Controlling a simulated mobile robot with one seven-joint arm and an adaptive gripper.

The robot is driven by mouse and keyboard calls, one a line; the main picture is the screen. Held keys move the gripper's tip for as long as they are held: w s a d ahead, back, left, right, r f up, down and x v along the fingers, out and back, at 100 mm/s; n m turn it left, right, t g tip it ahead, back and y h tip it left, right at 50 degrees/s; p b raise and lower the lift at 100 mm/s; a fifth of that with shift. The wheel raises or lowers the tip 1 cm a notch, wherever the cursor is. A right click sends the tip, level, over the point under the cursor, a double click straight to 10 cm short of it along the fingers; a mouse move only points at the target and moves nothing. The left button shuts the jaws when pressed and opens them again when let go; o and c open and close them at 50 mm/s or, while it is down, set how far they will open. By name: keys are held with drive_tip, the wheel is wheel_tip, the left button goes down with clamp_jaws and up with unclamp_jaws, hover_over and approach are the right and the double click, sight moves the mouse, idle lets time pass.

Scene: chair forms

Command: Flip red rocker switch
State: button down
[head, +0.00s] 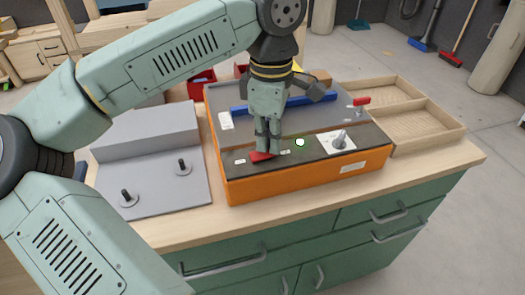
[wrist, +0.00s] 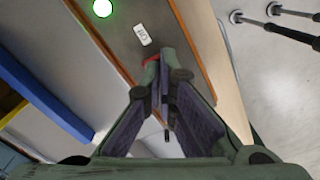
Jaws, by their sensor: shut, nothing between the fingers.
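The red rocker switch (head: 260,156) sits on the dark front panel of the orange machine (head: 300,182), toward its left end. In the wrist view only a thin red edge of the switch (wrist: 151,60) shows past the fingertips, and the rest is hidden. My gripper (head: 268,148) points down with its fingers closed and empty, its tips at the switch. I cannot tell whether they touch it. An ON label (wrist: 142,35) lies beside the switch. A round lamp (head: 300,142) on the panel glows, green in the wrist view (wrist: 102,8).
A lever on a white plate (head: 337,143) is right of the lamp. A blue bar (head: 285,105) crosses the machine's grey top behind my gripper. A grey fixture with two black knobs (head: 150,175) stands left. A wooden tray (head: 435,120) stands right.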

drive_tip(key=shift+f, duration=0.35)
drive_tip(key=shift+r, duration=0.15)
drive_tip(key=shift+r+p, duration=2.25)
drive_tip(key=shift+r, duration=1.2)
drive_tip(key=shift+f, duration=0.15)
